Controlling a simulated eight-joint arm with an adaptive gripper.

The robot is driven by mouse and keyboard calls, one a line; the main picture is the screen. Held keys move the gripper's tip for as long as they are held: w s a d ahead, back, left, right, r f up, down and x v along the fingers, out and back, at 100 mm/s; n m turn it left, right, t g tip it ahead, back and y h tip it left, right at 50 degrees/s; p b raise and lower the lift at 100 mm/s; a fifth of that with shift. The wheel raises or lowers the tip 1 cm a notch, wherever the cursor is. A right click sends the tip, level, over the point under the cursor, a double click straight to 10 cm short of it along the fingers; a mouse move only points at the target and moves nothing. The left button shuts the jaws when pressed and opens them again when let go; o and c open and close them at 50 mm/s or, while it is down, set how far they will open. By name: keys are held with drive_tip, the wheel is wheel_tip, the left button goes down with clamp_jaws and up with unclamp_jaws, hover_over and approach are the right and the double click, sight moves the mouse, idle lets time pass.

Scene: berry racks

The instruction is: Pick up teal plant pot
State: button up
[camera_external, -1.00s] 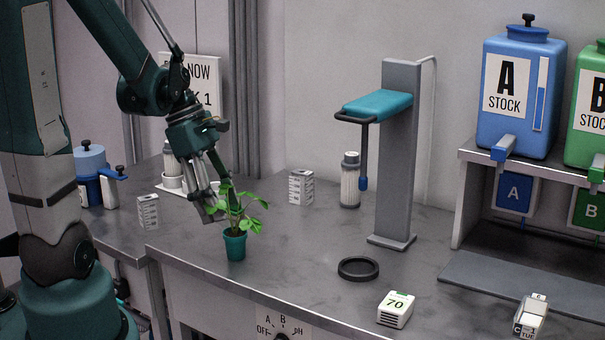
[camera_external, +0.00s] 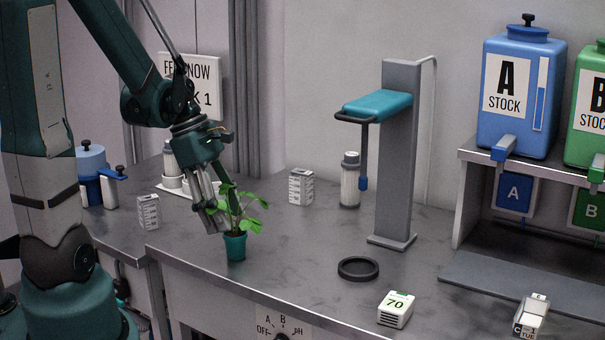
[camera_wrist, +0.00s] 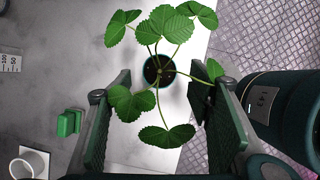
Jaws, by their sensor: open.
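The teal plant pot (camera_external: 235,247) stands upright on the grey bench near its front edge, with a leafy green plant (camera_external: 241,207) growing from it. In the wrist view the pot (camera_wrist: 148,72) shows from above as a round teal rim with dark soil, partly covered by leaves. My gripper (camera_external: 217,222) is open, pointing down, just above and to the left of the pot in the external view. In the wrist view its fingers (camera_wrist: 160,95) lie on either side of the plant, with leaves reaching between and against them. I cannot tell whether the fingers touch the leaves.
A black ring (camera_external: 358,277) and a white box marked 70 (camera_external: 395,310) lie to the right. A grey stand (camera_external: 396,160) with a teal arm rises behind. White patterned blocks (camera_external: 301,187) (camera_external: 148,212) and a bottle (camera_external: 349,182) stand on the bench.

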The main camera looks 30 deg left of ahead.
sight(233, 234)
drive_tip(key=shift+b+x, duration=0.75)
drive_tip(key=shift+x, duration=1.85)
drive_tip(key=shift+c, duration=0.3)
drive_tip(key=c, duration=1)
